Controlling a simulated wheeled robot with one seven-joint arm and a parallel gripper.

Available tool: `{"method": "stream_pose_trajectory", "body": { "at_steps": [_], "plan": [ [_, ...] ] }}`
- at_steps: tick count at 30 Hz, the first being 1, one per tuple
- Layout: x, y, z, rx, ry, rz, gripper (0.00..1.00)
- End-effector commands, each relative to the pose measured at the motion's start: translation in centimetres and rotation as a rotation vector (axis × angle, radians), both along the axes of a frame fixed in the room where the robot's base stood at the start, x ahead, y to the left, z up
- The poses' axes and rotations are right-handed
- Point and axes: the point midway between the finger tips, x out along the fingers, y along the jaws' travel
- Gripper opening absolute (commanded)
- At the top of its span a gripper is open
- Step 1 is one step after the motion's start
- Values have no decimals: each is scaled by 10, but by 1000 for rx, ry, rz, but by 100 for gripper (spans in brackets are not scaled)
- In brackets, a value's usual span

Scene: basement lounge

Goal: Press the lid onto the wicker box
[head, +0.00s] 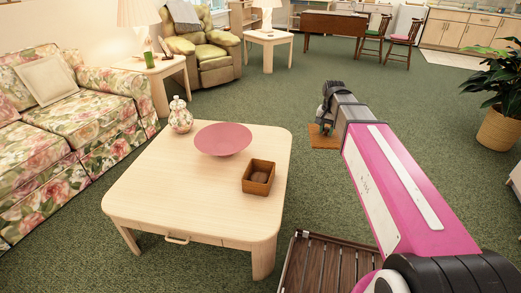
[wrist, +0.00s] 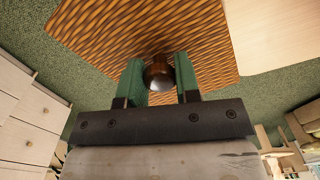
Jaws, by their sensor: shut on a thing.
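The brown wicker box (head: 246,186) stands open on the coffee table near its right edge, with a rounded brown thing inside. The square wicker lid (head: 323,142) is off the box and to its right in the head view, held beyond the table's edge above the carpet. In the wrist view the lid (wrist: 105,30) fills the upper middle, with a dark round knob (wrist: 158,77) on it. My gripper (wrist: 160,80) has its green fingers on both sides of this knob and is shut on it. My gripper (head: 324,125) is partly hidden by my wrist in the head view.
The pale coffee table (head: 165,195) also holds a pink bowl (head: 223,139) behind the box and a patterned jar (head: 180,117). A slatted wooden surface (head: 325,265) is at the bottom.

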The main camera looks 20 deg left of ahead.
Motion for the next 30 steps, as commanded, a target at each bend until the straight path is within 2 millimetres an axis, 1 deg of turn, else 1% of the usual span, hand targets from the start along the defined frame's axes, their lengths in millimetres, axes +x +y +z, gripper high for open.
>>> {"method": "stream_pose_trajectory", "body": {
  "at_steps": [1, 5, 6, 8, 9, 11, 12, 15, 18, 21, 24, 30],
  "plan": [
    [2, 24, -10, -1, 3, -8, 0],
    [-1, 78, -33, -2, 2, -46, 0],
    [-3, 95, -40, -2, 2, -58, 0],
    [-6, 120, -51, -1, 2, -77, 0],
    [-10, 137, -59, -2, 2, -88, 0],
    [-15, 162, -70, -2, 2, -106, 0],
    [-20, 178, -77, -2, 1, -118, 0],
    [-31, 214, -94, -2, 1, -146, 0],
    [-42, 241, -108, -2, 1, -169, 0],
    [-50, 260, -117, -1, 0, -186, 0],
    [-55, 271, -123, 0, 0, -195, 0],
    [-57, 274, -125, 0, 0, -202, 0]
  ]
}}
